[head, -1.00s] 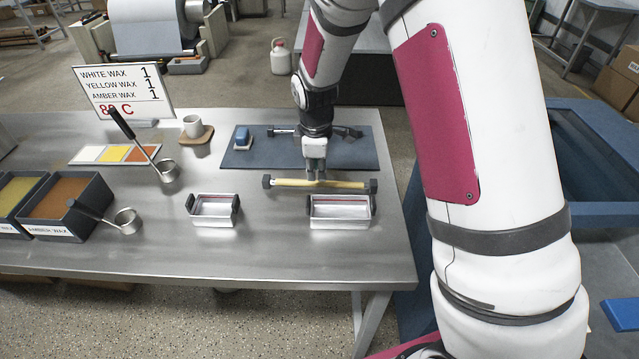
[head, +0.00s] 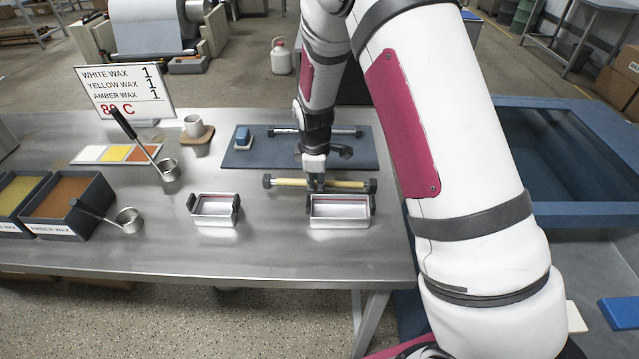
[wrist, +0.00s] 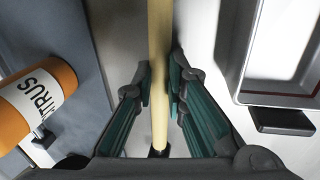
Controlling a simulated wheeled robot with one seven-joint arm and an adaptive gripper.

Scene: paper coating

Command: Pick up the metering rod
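A pale yellow rod with dark end blocks (head: 345,184) lies crosswise on the steel table, just behind the right metal tray. My gripper (head: 316,186) is over its middle, pointing down. In the wrist view the rod (wrist: 159,40) runs between the two fingers (wrist: 160,88), whose pads close in against both sides of it. The rod appears still at table level. A second, silvery rod with dark ends (head: 342,132) lies on the blue-grey mat (head: 245,158), partly hidden by my arm. The pictures do not label which one is the metering rod.
Two metal trays, left (head: 214,207) and right (head: 340,212), stand in front of the yellow rod. An orange bottle (wrist: 37,100) shows over the mat side in the wrist view. Ladles, wax bins (head: 68,200) and a cup (head: 194,126) stand left. Front centre table is clear.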

